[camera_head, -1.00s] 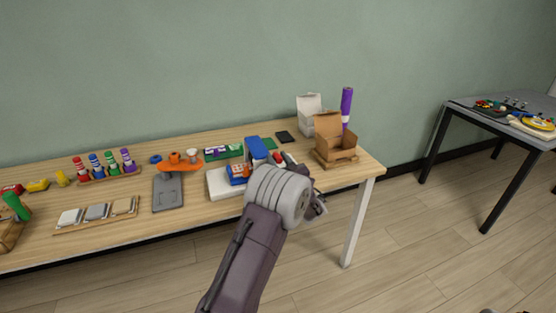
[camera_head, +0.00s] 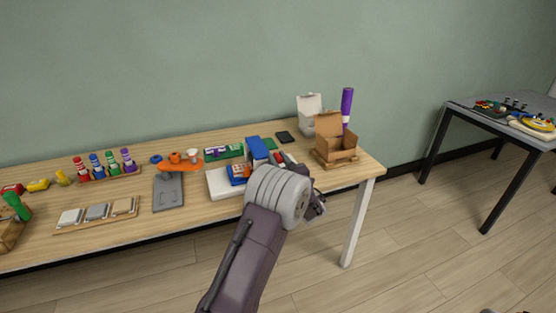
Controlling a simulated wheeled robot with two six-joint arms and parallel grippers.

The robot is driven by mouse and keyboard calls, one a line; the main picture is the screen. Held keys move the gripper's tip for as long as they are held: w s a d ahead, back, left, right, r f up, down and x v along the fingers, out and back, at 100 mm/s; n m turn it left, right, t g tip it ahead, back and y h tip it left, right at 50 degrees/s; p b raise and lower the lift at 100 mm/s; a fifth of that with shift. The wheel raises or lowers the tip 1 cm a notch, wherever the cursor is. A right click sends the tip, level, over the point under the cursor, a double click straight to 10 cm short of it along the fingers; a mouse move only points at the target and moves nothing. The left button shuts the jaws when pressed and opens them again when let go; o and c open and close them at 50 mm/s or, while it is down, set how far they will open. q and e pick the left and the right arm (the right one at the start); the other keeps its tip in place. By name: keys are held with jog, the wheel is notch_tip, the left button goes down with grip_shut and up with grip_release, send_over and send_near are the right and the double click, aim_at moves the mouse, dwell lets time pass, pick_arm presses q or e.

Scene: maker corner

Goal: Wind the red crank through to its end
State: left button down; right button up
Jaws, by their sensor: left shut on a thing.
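A blue device (camera_head: 257,147) stands on a white base (camera_head: 217,184) near the right end of the wooden table. A small red part (camera_head: 279,157) shows just right of the blue body; most of the red crank is hidden behind my left wrist. My left gripper (camera_head: 317,206) is at the table's front edge, right of my large grey wrist joint. It is shut on the red crank, though its fingertips and the grip itself are mostly hidden. My right gripper is not in view.
An open cardboard box (camera_head: 336,147), a white box (camera_head: 309,122) and a purple tube (camera_head: 347,104) stand close behind and right of my gripper. A grey stand with an orange top (camera_head: 180,165) is to the left.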

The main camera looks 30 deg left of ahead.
pick_arm(q)
jog(key=shift+d+f, duration=0.15)
jog(key=shift+f, duration=0.2)
dwell(0.3)
jog(key=shift+f+b, duration=0.1)
jog(key=shift+b, duration=0.5)
jog(key=s+a+f+n+b, duration=0.1)
jog(key=s+a+n+b, duration=0.5)
jog(key=n+b, duration=1.3)
jog(key=shift+s+b, duration=0.5)
jog(key=shift+b, duration=6.35)
